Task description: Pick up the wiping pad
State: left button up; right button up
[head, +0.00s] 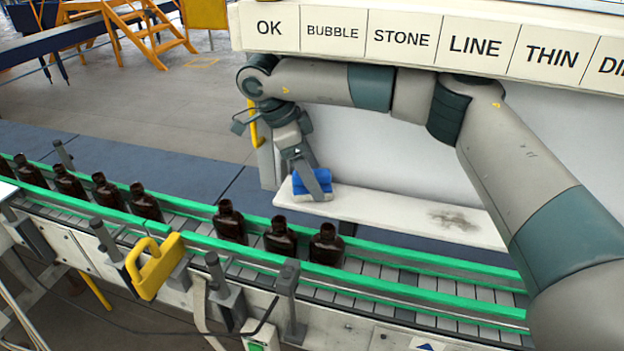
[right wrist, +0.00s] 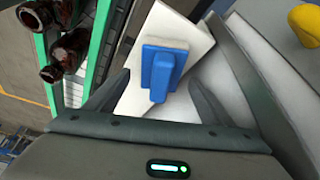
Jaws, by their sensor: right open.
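The wiping pad (head: 312,184) has a blue top with a raised blue grip and a pale layer beneath. It sits at the left end of a white shelf (head: 390,209). In the right wrist view the pad (right wrist: 160,70) lies ahead, with its blue grip between and beyond the fingertips. My right gripper (head: 308,178) points down at the pad and partly covers it in the head view. In the right wrist view my right gripper (right wrist: 160,88) is open, its fingers on either side of the blue grip. My left gripper is not in view.
A conveyor (head: 420,296) with green rails carries several amber bottles (head: 279,238) in front of the shelf. A dark smudge (head: 452,218) marks the shelf's right part. A labelled panel (head: 400,36) hangs above my right arm. A yellow handle (head: 155,266) stands at the conveyor's near side.

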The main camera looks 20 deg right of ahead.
jog(key=shift+a, duration=0.1)
dwell(0.3)
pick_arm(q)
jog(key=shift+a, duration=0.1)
pick_arm(e)
jog(key=c, duration=1.2)
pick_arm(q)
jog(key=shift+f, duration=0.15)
pick_arm(e)
jog(key=shift+o, duration=0.2)
